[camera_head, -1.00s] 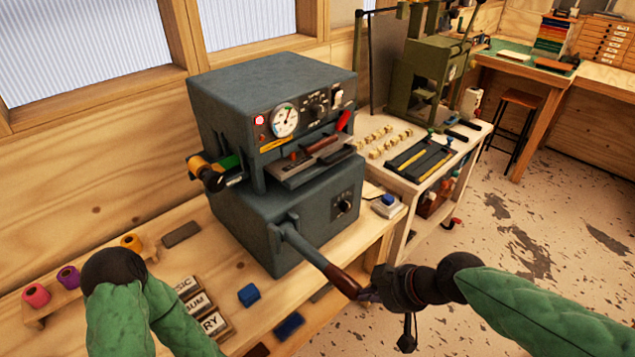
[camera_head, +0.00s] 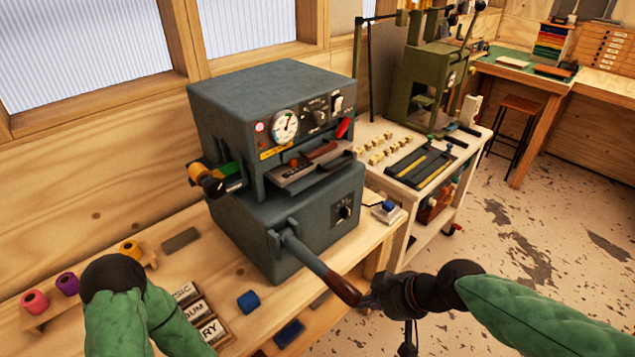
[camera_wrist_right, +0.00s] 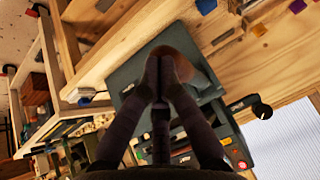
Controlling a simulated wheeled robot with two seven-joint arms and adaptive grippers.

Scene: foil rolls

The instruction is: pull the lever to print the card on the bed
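A dark grey press (camera_head: 290,120) stands on the wooden bench. Its lever (camera_head: 308,260) slopes down and to the right from the lower front of the press and ends in a red-brown handle (camera_head: 345,289). My right gripper (camera_head: 366,300) is at the handle's end. In the right wrist view its fingers (camera_wrist_right: 161,62) come together on the brown handle end (camera_wrist_right: 180,62). The bed (camera_head: 292,183) sticks out below the heated head, with a red-brown piece (camera_head: 318,153) above it. I cannot make out a card on it. My left gripper is out of view; only the left arm shows.
Foil rolls (camera_head: 67,283) sit on a small rack at the left. Type blocks (camera_head: 200,308) and blue blocks (camera_head: 249,301) lie on the bench before the press. A cart (camera_head: 405,215) with tools and a green press (camera_head: 432,75) stands right. Floor is free at the right.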

